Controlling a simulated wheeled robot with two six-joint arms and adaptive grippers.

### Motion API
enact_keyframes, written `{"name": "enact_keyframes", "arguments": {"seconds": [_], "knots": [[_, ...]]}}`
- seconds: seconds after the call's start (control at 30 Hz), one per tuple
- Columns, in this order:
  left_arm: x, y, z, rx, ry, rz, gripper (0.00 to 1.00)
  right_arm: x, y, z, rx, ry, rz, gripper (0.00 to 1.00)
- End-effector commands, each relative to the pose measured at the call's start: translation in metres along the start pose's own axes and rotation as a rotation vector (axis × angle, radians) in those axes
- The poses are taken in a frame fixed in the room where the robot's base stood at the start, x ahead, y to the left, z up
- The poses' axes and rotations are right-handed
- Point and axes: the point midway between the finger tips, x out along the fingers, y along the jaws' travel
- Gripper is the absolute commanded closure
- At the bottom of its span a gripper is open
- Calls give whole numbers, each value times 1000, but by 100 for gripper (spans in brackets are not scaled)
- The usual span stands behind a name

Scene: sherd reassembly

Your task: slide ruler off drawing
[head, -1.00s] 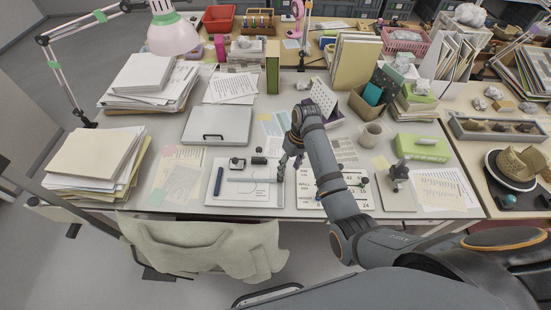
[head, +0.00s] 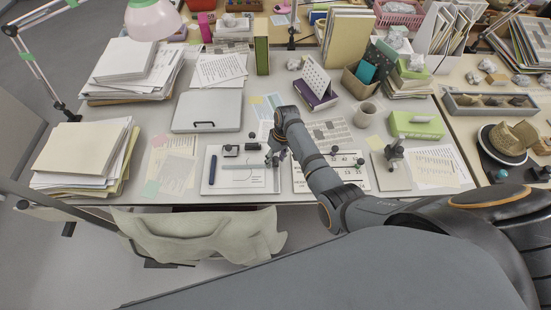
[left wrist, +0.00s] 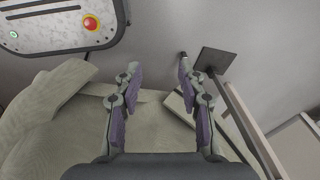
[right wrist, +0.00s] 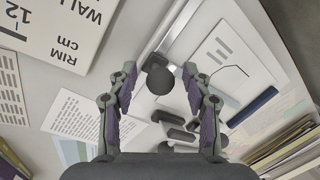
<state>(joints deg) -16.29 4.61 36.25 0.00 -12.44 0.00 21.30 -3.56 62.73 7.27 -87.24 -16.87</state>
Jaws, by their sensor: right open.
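The drawing (head: 232,183) is a white sheet with thin lines at the front of the desk; it also shows in the right wrist view (right wrist: 232,55). My right gripper (head: 274,158) is open, low over the drawing's right side. My left gripper (left wrist: 158,69) is open and empty over a pale cloth, outside the head view.
A dark blue pen (head: 213,172) lies on the drawing's left side. A lettered board (head: 305,178) lies close on the right. A grey closed case (head: 207,112) lies behind. The pale cloth (head: 200,232) hangs at the desk's front.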

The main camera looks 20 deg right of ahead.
Motion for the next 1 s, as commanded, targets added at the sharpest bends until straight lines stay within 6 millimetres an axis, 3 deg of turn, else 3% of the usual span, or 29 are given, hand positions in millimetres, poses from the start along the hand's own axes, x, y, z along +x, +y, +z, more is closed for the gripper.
{"name": "enact_keyframes", "arguments": {"seconds": [0.27, 0.67, 1.0], "knots": [[-1, 0, 24, 1, -37, 1, 60, 3, 0, 0, 0, 1, 0, 50], [-1, 1, 23, 1, -36, 1, 60, 3, 0, 0, 0, 0, -1, 100], [-6, 0, 17, 1, -27, 1, 60, 2, -2, 4, 1, -3, -1, 100]]}}
